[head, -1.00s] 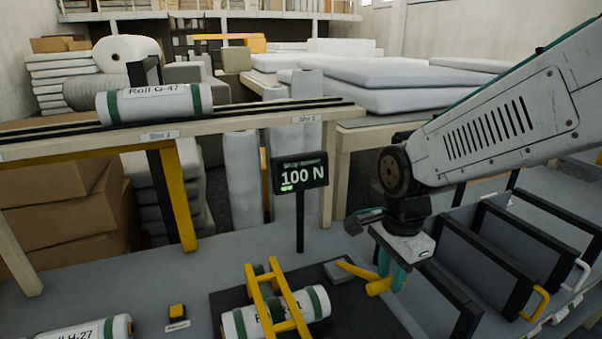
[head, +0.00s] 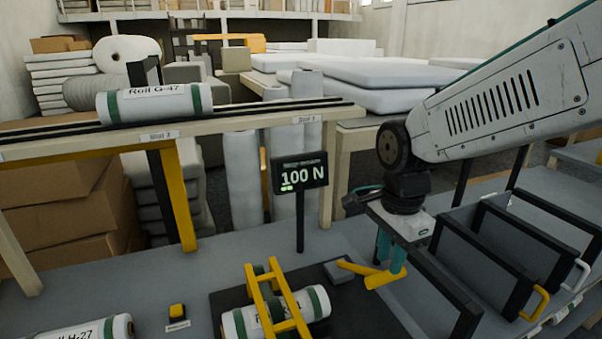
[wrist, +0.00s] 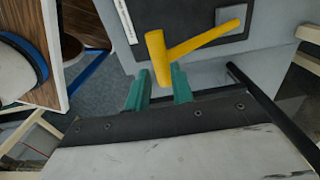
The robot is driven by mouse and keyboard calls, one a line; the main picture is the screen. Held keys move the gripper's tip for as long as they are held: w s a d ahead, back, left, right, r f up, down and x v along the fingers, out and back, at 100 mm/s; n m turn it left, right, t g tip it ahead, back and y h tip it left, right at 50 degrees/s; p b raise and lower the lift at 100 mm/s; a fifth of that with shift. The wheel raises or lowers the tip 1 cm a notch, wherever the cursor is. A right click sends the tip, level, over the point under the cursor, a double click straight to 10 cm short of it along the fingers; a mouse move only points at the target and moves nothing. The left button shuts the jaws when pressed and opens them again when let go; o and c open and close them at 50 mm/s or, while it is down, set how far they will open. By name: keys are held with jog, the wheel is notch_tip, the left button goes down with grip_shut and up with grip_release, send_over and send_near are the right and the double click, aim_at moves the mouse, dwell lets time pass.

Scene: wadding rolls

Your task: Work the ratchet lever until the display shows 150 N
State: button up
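The display (head: 300,171) stands on a black post and reads 100 N, with a small green bar. The yellow ratchet lever (head: 357,267) comes from a grey block on the dark plate, right of the strapped roll (head: 305,306).
A yellow button (head: 177,311) and roll H-27 (head: 88,331) are left of the plate. Roll G-47 (head: 155,103) lies on the raised rack behind. Black-framed bins (head: 513,238) stand close on the right of my gripper.

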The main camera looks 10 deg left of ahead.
aim_at(387, 272)
jog(key=shift+f, duration=0.15)
jog(key=shift+f, duration=1.4)
notch_tip(387, 272, down, 7)
jog(key=s+d, duration=0.1)
jog(key=s, duration=0.1)
jog(key=shift+s+d, duration=0.35)
jog(key=shift+d, duration=0.05)
jog(key=shift+w+a+r, duration=0.3)
jog(key=shift+w+r, duration=0.15)
jog(key=shift+r, duration=1.25)
jog(key=shift+w+a+r, duration=0.3)
jog(key=shift+w+r, duration=0.15)
jog(key=shift+r, duration=1.25)
jog(key=shift+w+a+r, duration=0.3)
jog(key=shift+w+r, duration=0.15)
jog(key=shift+r, duration=1.25)
